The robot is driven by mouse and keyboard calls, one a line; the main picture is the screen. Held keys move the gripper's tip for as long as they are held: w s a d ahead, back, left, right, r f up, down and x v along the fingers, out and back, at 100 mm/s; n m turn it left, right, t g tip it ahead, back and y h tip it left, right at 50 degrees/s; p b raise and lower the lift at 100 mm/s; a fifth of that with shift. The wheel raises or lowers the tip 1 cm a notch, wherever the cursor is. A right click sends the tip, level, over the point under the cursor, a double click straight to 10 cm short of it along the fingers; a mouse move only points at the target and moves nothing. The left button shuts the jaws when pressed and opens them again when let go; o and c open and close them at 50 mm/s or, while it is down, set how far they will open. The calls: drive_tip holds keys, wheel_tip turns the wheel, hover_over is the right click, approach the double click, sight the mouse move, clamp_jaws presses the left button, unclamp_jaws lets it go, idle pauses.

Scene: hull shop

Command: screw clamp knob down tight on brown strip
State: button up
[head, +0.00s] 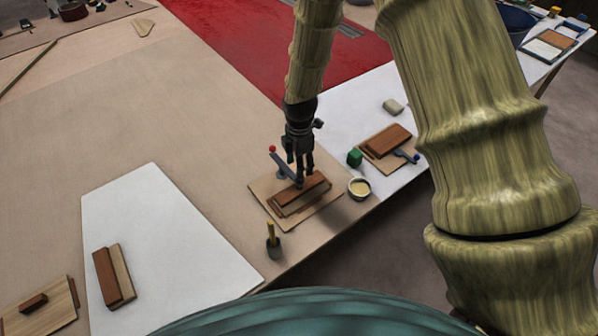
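The brown strip (308,191) lies on a paler block on a square tan board (265,187) near the table's right edge. A grey-blue clamp (281,163) with a red ball end (272,149) stands at the strip's back left, its arm reaching toward the strip. The gap between the fingertips is too small to judge.
A dark pot with a yellow handle (273,242) stands in front.

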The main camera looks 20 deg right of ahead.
drive_tip(key=shift+s+f+p, duration=0.2)
drive_tip(key=shift+f+p, duration=0.1)
drive_tip(key=shift+f, duration=0.5)
drive_tip(key=shift+w+f+p, duration=0.1)
drive_tip(key=shift+f+p, duration=0.45)
drive_tip(key=shift+f, duration=1.25)
drive_tip(key=c, duration=1.1)
